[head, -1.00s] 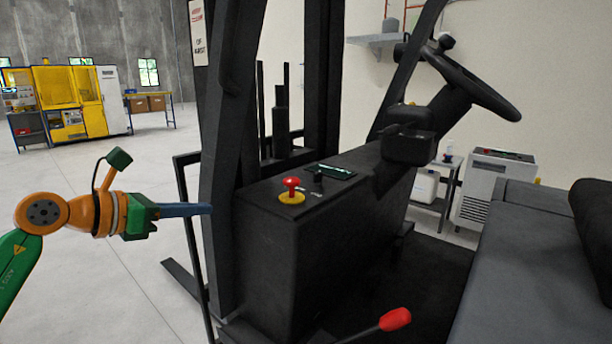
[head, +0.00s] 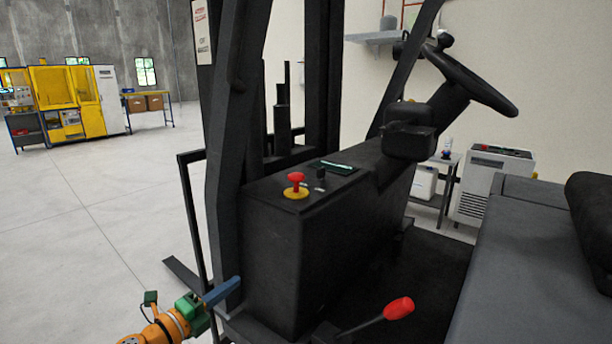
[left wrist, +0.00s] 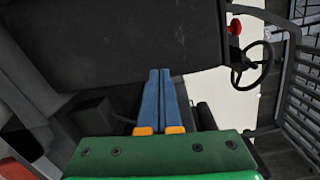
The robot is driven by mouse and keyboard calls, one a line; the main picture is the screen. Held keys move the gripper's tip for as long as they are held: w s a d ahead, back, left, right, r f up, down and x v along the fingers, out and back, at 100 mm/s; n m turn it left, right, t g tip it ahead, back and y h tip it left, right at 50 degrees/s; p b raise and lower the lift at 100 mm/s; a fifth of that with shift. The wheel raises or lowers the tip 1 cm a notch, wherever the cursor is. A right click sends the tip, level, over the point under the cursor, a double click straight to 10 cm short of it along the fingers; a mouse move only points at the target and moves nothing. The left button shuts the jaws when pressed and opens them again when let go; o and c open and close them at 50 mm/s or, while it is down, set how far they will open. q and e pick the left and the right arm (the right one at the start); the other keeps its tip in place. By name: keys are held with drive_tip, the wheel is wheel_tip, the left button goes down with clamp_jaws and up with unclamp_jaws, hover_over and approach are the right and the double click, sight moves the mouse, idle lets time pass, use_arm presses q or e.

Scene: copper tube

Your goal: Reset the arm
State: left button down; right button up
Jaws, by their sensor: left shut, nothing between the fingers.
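My left gripper (head: 222,291) is at the bottom of the head view, left of the forklift's black console (head: 300,255). Its blue fingers are together and hold nothing. In the left wrist view the two blue fingers (left wrist: 160,95) lie side by side, pointing toward a dark panel. My right gripper is not in view.
A red emergency button (head: 296,184) on a yellow base sits on the console top. A red-knobbed lever (head: 398,308) rises from the floor, and a steering wheel (head: 478,82) and grey seat (head: 530,250) are to the right. A black upright frame (head: 230,150) stands close to my left gripper. Open floor (head: 80,220) lies left.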

use_arm(q)
drive_tip(key=s+a+f+n+g+y, duration=0.2)
drive_tip(key=s+f+n+y, duration=0.4)
drive_tip(key=f, duration=0.9)
drive_tip(key=s+a+f+n+g+y, duration=0.2)
drive_tip(key=s+f+n, duration=0.7)
drive_tip(key=f, duration=0.6)
drive_tip(key=s+f+n+g, duration=0.3)
drive_tip(key=s+f, duration=0.1)
drive_tip(key=s, duration=0.7)
drive_tip(key=s+d+f+n+g+y, duration=0.1)
drive_tip(key=s+f+n+g, duration=0.2)
drive_tip(key=s, duration=0.9)
drive_tip(key=s+d+f+n+g, duration=0.1)
drive_tip(key=s+f+n+g, duration=0.2)
drive_tip(key=s+f, duration=0.4)
drive_tip(key=s, duration=0.5)
drive_tip(key=shift+d+f+g, duration=0.15)
drive_tip(key=shift+f+g, duration=0.05)
drive_tip(key=shift+g, duration=0.1)
drive_tip(key=shift+w, duration=0.15)
